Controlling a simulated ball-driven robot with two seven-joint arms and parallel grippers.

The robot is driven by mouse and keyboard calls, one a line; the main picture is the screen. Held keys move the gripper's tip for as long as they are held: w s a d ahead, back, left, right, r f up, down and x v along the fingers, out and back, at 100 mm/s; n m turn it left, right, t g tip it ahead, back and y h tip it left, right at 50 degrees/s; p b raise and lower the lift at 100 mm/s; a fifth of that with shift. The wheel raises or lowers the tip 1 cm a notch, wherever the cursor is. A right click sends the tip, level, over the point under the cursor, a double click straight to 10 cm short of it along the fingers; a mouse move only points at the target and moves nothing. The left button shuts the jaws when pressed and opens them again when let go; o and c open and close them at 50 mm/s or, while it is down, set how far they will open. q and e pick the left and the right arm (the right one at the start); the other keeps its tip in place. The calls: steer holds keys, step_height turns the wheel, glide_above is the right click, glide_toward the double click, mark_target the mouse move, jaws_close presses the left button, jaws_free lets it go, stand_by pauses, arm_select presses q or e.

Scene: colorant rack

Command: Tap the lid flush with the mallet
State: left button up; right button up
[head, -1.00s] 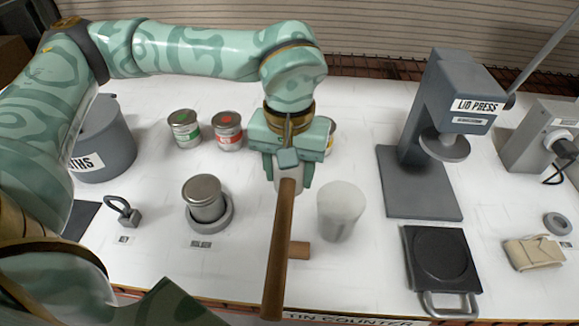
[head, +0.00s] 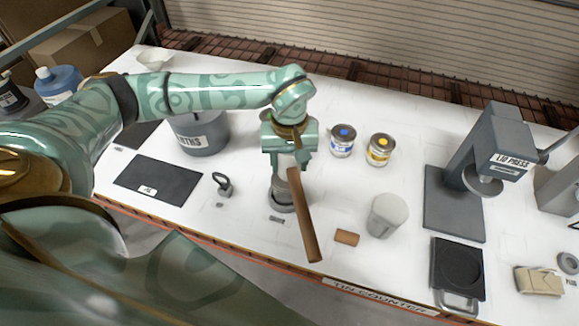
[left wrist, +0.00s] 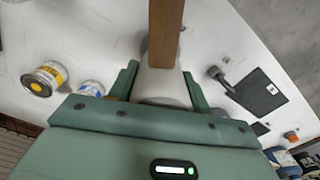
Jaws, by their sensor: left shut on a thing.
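My left gripper (head: 289,160) is shut on the mallet, with its pale head (head: 286,166) between the fingers. The brown wooden handle (head: 304,220) slants down toward the counter's front edge. In the left wrist view the pale head (left wrist: 160,86) sits between both fingers, with the handle (left wrist: 166,35) running up. The grey ring holder (head: 282,207) shows just below the mallet head. The tin and its lid are mostly hidden behind the mallet and gripper, so I cannot tell whether the mallet touches the lid. My right gripper is not in view.
Blue (head: 342,141) and yellow (head: 380,150) tins stand behind. The lid press (head: 470,170) is at right. A weight (head: 223,185) and dark mat (head: 158,181) are left.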

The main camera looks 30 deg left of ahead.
arm_select(q)
steer(key=shift+d, duration=0.1)
steer(key=shift+r+p, duration=0.15)
steer(key=shift+p, duration=0.2)
step_height(320, 180, down, 4)
steer(key=shift+r+b, duration=0.1)
steer(key=shift+b, duration=1.05)
steer(key=shift+f, duration=0.45)
